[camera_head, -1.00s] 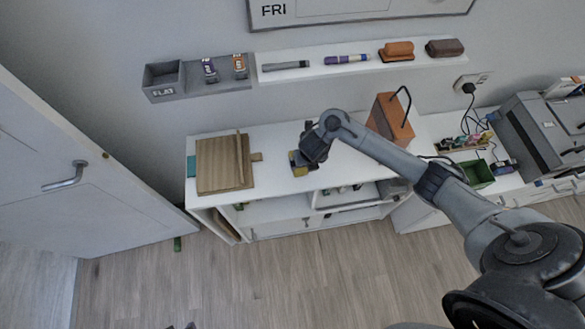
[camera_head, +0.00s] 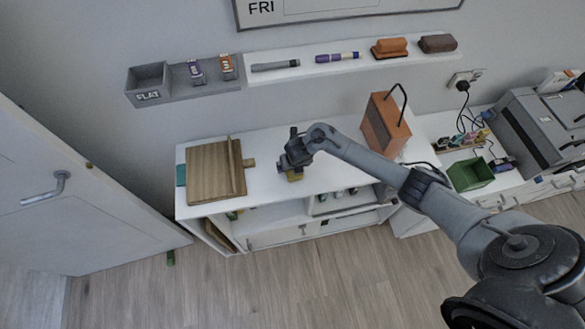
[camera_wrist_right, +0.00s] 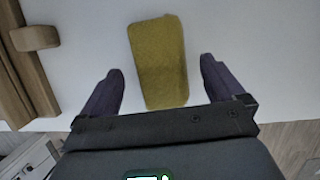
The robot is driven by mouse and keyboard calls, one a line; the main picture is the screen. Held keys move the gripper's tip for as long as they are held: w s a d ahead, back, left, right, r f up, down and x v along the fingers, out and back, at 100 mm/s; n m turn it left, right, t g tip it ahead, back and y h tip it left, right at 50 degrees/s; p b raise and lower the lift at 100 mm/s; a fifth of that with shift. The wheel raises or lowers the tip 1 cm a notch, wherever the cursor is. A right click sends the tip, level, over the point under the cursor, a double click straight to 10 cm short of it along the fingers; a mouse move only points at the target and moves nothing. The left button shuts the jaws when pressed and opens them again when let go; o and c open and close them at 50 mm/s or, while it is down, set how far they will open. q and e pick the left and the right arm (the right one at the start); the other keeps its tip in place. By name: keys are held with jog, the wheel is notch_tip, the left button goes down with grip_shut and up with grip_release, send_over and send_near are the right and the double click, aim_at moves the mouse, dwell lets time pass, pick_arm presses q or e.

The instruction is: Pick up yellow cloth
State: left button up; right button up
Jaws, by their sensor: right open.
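The yellow cloth (camera_wrist_right: 158,62) lies flat on the white desk top in the right wrist view. It is a folded rectangle with its long side pointing away from the gripper. My right gripper (camera_wrist_right: 160,80) is open, with one dark finger on each side of the cloth's near half and gaps between. I cannot tell the fingers' exact height above the desk. In the head view, my right gripper (camera_head: 288,168) is over the desk's front part and hides most of the cloth (camera_head: 294,177). My left gripper is not in view.
A wooden board (camera_head: 212,172) lies left of the gripper on the white desk (camera_head: 262,190), whose front edge is close. An orange box (camera_head: 384,124) with a dark handle stands to the right. A wall shelf (camera_head: 305,64) with pens is behind.

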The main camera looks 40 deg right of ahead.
jog(key=shift+x, duration=0.8)
jog(key=c, duration=1.1)
jog(key=shift+o, duration=0.2)
jog(key=shift+r, duration=0.1)
